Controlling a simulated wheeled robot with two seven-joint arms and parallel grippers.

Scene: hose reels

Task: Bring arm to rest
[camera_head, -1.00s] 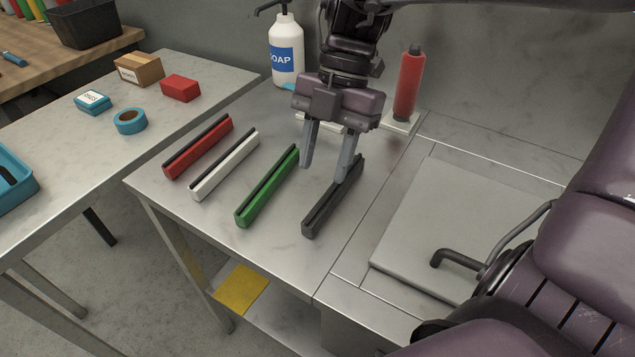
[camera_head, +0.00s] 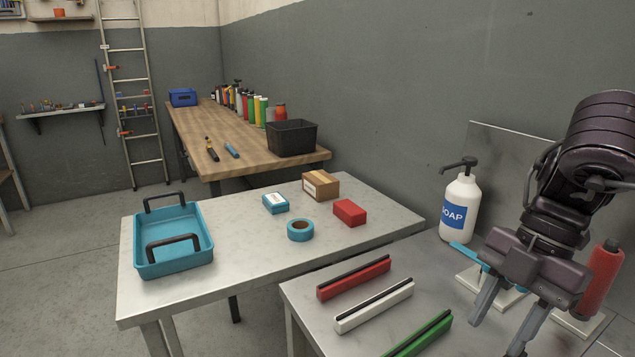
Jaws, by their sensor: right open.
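My right gripper (camera_head: 500,325) hangs at the lower right, its two grey fingers apart and pointing down over the metal table (camera_head: 300,300). Nothing shows between the fingers. A red bar (camera_head: 352,279), a white bar (camera_head: 373,307) and a green bar (camera_head: 420,336) lie side by side on that table, left of the gripper. The green bar is cut off by the lower edge. My left gripper is not in view.
A soap bottle (camera_head: 459,207) and a red cylinder (camera_head: 603,280) on a pale base stand near my arm. A second table (camera_head: 250,262) holds a blue tray (camera_head: 172,262), blue tape (camera_head: 300,230), a red box (camera_head: 349,212) and a cardboard box (camera_head: 320,186). A wooden bench stands behind.

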